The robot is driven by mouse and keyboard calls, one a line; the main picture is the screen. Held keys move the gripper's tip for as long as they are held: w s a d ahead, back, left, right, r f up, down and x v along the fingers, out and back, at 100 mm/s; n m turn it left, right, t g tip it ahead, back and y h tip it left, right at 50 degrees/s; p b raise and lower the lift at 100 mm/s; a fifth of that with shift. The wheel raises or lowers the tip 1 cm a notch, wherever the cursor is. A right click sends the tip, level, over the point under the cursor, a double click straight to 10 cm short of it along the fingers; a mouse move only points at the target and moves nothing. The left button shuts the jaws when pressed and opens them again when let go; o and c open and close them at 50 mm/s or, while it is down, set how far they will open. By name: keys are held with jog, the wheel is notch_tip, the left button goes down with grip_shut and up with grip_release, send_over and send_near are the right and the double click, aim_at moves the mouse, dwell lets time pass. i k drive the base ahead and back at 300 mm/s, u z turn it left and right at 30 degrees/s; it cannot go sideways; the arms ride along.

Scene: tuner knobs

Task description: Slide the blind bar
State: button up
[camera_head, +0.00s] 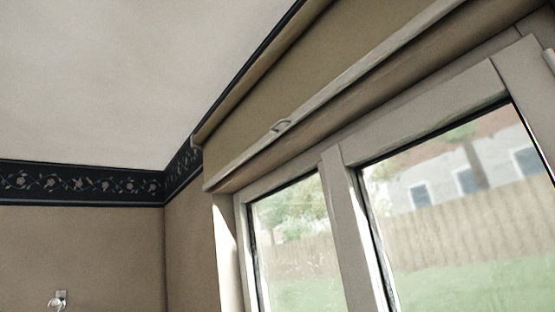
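The blind bar (336,95) is a long pale bar along the lower edge of a tan roller blind (330,58). It runs slantwise from the left middle up to the top right of the head camera view.
The window has pale frames and two visible panes, with a fence and grass outside. A dark floral border (85,183) runs along the wall below the ceiling (110,75). A small hook (58,300) is on the left wall. No obstacle shows before the bar.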

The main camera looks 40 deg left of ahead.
aim_at(349, 38)
jog(key=u, duration=0.05)
jog(key=k, duration=1.15)
jog(key=u, duration=0.55)
jog(key=i, duration=1)
jog(key=z, duration=0.05)
